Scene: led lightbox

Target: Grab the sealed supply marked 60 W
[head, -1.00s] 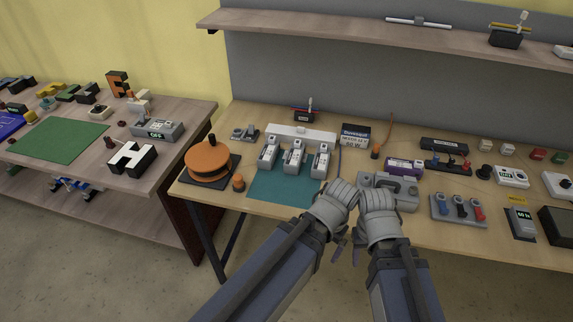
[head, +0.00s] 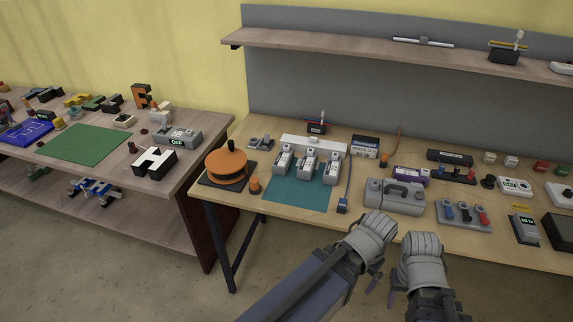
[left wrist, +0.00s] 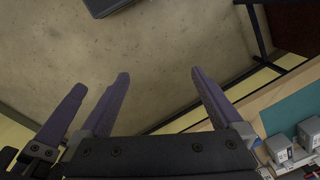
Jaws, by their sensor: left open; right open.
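A box with a black top and a pale printed front (head: 365,148) stands upright at the back of the workbench, right of the white strip. Its small print is hard to read now; "60 W" showed on it a second ago. My left gripper (head: 374,284) and right gripper (head: 392,295) hang side by side in front of the bench's front edge, well short of the box. In the left wrist view my left gripper (left wrist: 160,74) has its fingers spread, with only floor between them. My right gripper appears empty; its fingers are partly hidden by its own body.
A grey case with a handle (head: 393,198), a purple box (head: 411,176) and a blue-tipped cable (head: 343,205) lie between my grippers and the box. Several grey units stand by the teal mat (head: 300,198). An orange disc (head: 226,163) is at left; a shelf (head: 400,48) overhangs behind.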

